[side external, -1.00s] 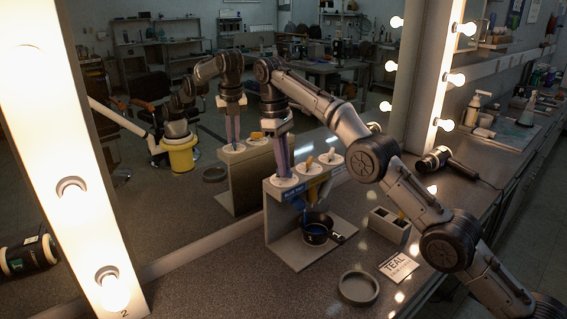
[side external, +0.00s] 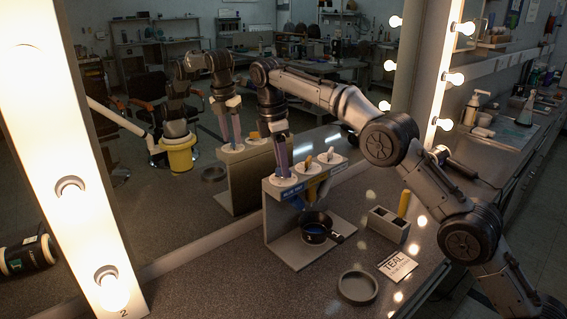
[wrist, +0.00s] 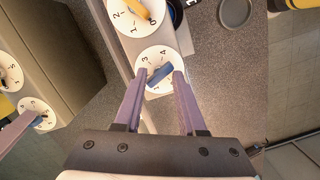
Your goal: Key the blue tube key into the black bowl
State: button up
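The blue tube key (wrist: 160,73) sits on a white numbered dial at the near end of the dispenser stand. In the wrist view my gripper (wrist: 161,76) is over this dial, its purple fingers apart with the key slanting between their tips. The fingers look open around the key; exact contact is hard to judge. In the side view my gripper (side external: 284,172) points down at the same dial and hides the key. The black bowl (side external: 316,232) stands on the stand's base below the blue tube (side external: 298,202), with blue in it and its handle to the right.
The stand (side external: 282,249) also carries a yellow key (wrist: 141,13) and a white key (side external: 330,153). A mirror rises behind it. A round grey dish (side external: 358,288), a TEAL card (side external: 398,265) and a grey two-hole box (side external: 388,226) lie on the counter to the right.

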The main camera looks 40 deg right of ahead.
jog(key=shift+n, duration=0.8)
jog(key=shift+a+m, duration=0.15)
jog(key=shift+m, duration=0.95)
jog(key=shift+a+r+m+t, duration=0.15)
jog(key=shift+r+m+t, duration=0.15)
jog(key=shift+m, duration=0.5)
jog(key=r+m, duration=0.1)
jog(key=r+m+y, duration=0.1)
jog(key=m, duration=0.1)
jog(key=r+m, duration=0.1)
jog(key=shift+s+r+m+t+y, duration=0.25)
jog(key=shift+r+m+t+y, duration=0.05)
jog(key=shift+m+t, duration=0.1)
jog(key=r, duration=0.1)
jog(key=d+r+m, duration=0.1)
jog(key=s+r+m+t, duration=0.1)
jog(key=shift+d+r+y, duration=0.15)
jog(key=shift+r+y, duration=0.15)
jog(key=shift+r, duration=0.1)
jog(key=shift+w+f, duration=0.15)
jog(key=shift+f, duration=1.05)
jog(key=shift+w+f, duration=0.2)
jog(key=shift+f, duration=1.05)
jog(key=shift+w+f, duration=0.15)
jog(key=shift+f, duration=1.05)
jog(key=shift+f, duration=0.35)
